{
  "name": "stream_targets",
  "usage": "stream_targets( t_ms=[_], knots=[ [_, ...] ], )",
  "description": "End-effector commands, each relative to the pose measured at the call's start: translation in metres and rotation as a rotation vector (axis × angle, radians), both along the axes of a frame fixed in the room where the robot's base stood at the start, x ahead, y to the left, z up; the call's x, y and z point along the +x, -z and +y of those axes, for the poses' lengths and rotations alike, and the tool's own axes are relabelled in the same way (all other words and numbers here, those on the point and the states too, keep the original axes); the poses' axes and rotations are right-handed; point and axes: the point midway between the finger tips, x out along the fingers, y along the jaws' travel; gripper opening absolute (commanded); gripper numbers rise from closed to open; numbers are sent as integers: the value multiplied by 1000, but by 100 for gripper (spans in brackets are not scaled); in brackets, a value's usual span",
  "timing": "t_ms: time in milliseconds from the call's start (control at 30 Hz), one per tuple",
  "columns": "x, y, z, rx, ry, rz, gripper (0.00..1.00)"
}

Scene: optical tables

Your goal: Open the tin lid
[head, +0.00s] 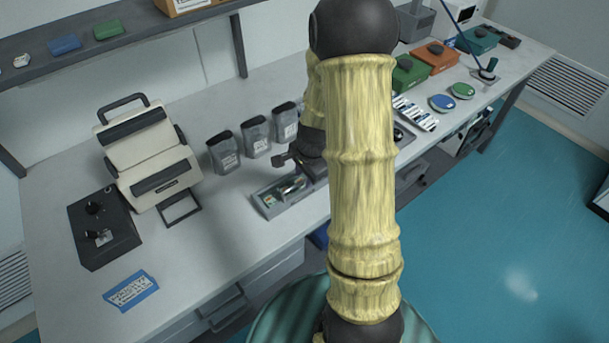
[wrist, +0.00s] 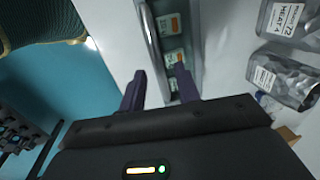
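A long grey tin (head: 268,210) lies on the bench, with small items showing inside it. Its right end is hidden behind my arm in the head view. In the wrist view the tin (wrist: 194,30) runs away from my fingers, with orange-and-white labelled items inside and a rounded metal edge along its left side. I cannot tell whether that edge belongs to a lid. My gripper (wrist: 160,90) is open, with its two dark fingers apart and nothing clearly held between them. In the head view my gripper (head: 287,160) is just above and behind the tin, partly hidden by my arm.
Several grey labelled pouches (head: 257,137) stand behind the tin; they show at the right of the wrist view (wrist: 287,75). A cream case (head: 155,160) and a black control box (head: 104,228) stand to the left. The bench front left of the tin is mostly clear.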

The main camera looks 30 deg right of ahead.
Motion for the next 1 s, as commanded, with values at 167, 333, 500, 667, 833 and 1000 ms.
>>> stream_targets(
  t_ms=[167, 333, 500, 667, 833, 1000],
  knots=[
    [1, 4, 0, 0, 0, -1, 33],
    [1, 4, 0, 0, -1, -1, 33],
    [1, 4, 0, 0, -1, -1, 0],
    [1, 4, 0, 0, -1, -1, 0],
    [1, 3, 0, -1, 0, 3, 0],
    [2, 0, -2, -4, 2, 19, 0]
  ],
)
